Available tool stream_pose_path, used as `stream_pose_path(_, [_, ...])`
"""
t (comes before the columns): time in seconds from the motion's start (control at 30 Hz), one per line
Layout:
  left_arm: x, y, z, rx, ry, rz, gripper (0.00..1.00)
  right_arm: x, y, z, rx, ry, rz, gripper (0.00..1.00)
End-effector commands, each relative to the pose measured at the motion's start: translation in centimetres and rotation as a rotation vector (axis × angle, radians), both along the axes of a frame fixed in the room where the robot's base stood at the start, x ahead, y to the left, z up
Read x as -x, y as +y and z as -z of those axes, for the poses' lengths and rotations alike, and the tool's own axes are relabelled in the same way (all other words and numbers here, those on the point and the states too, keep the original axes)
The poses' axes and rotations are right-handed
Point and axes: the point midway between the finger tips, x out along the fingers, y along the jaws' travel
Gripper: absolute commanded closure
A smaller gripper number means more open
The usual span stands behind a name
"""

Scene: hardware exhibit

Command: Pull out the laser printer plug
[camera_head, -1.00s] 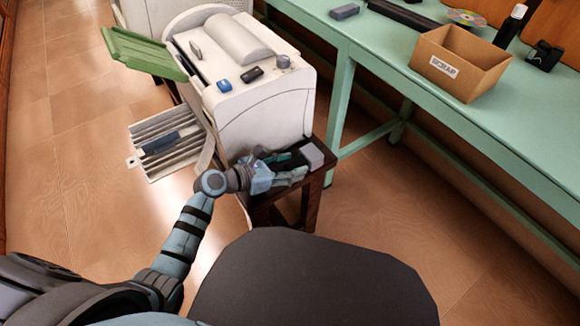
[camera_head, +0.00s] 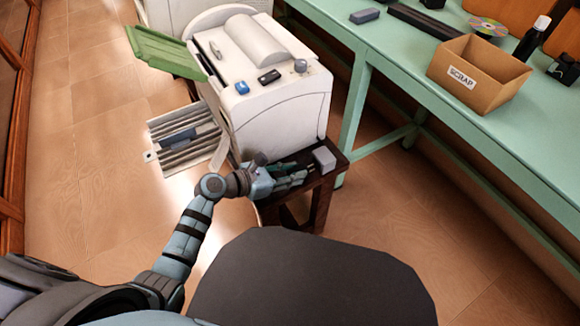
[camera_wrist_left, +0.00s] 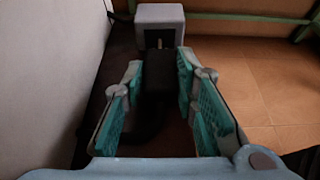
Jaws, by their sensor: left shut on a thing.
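The laser printer (camera_head: 265,95) is a white machine on a dark wooden stand. A grey socket box (camera_head: 324,159) sits at the stand's right corner; it also shows at the top of the left wrist view (camera_wrist_left: 160,24). My left gripper (camera_head: 300,176) is beside the printer's base, pointing at the box. In the left wrist view its teal finger pads (camera_wrist_left: 158,82) are shut on the black plug (camera_wrist_left: 158,72), which lies in front of the box's face. A black cord curves back below the plug. My right gripper is not in view.
A green workbench (camera_head: 395,75) stands at the right with a cardboard scrap box (camera_head: 470,85) on it.

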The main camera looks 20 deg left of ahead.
Motion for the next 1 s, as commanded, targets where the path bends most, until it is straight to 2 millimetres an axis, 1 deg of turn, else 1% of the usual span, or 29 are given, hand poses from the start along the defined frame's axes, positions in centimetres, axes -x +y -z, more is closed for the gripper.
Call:
stream_pose_path(0.03, [0.1,0.1,0.3,-0.007,0.004,0.000,1.00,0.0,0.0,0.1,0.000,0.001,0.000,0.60])
stream_pose_path(0.1, [0.1,0.2,0.4,-0.008,0.004,0.000,1.00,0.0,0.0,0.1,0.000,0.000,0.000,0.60])
stream_pose_path(0.13, [0.1,0.2,0.4,-0.008,0.004,0.000,0.72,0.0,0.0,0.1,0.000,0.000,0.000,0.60])
stream_pose_path(0.23, [0.1,0.2,0.3,-0.006,0.003,0.000,0.56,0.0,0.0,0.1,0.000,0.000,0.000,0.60])
stream_pose_path(0.27, [0.1,0.1,0.3,-0.006,0.003,0.000,0.53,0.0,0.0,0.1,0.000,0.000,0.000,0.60])
stream_pose_path(0.53, [0.0,0.0,0.2,-0.004,0.001,0.002,0.53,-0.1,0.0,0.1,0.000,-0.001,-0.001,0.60])
stream_pose_path(0.63, [0.5,0.6,0.0,-0.007,0.001,0.001,0.53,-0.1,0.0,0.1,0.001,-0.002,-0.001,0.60])
stream_pose_path(0.77, [2.4,2.4,-1.0,-0.011,0.001,0.001,0.53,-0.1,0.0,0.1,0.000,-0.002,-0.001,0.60])
stream_pose_path(0.9, [5.2,5.0,-2.6,-0.011,0.003,0.004,0.53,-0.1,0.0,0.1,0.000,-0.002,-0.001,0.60])
stream_pose_path(1.0, [6.8,6.5,-3.6,-0.010,0.004,0.004,0.53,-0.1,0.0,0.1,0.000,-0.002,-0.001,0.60])
